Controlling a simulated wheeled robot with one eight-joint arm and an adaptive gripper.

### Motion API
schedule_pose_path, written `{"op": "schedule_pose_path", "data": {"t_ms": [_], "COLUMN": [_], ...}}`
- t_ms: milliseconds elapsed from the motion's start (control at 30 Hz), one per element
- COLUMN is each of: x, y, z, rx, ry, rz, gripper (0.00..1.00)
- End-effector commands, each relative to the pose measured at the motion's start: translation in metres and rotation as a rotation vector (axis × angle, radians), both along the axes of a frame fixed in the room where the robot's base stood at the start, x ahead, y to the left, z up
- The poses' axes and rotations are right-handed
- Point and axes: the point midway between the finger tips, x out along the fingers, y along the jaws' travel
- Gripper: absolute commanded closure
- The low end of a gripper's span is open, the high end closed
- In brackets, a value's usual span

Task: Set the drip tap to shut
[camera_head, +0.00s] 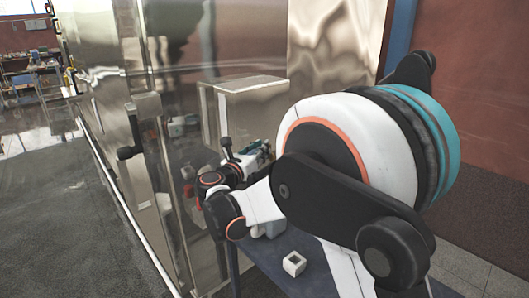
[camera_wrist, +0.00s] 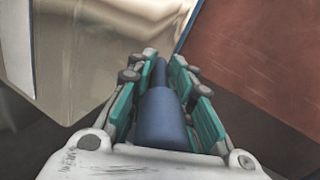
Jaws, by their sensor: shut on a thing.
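My gripper (camera_wrist: 162,95) has its two teal-padded fingers closed on either side of a smooth blue rounded piece (camera_wrist: 163,118). The piece runs away from the palm, and its far end lies between the fingertips. I cannot tell whether this piece belongs to the drip tap. In the head view my gripper (camera_head: 262,153) is small and partly hidden by my arm, beside the steel machine. No drip tap can be made out clearly in either view.
A tall shiny steel cabinet (camera_head: 100,60) with a handle stands at left, and a box-shaped steel housing (camera_head: 245,105) stands behind my gripper. A small white open cube (camera_head: 294,263) sits on a blue-grey table (camera_head: 275,248). Open floor (camera_head: 60,205) lies at left.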

Motion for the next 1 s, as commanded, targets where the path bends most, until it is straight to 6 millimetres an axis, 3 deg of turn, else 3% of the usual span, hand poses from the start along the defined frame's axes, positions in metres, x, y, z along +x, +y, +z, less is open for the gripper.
{"op": "schedule_pose_path", "data": {"t_ms": [400,1000], "x": [0.0043,0.0049], "y": [0.0095,0.0102], "z": [-0.0046,-0.0042], "rx": [0.007,0.008], "ry": [0.005,0.005], "rz": [-0.211,-0.247], "gripper": [1.00,1.00]}}
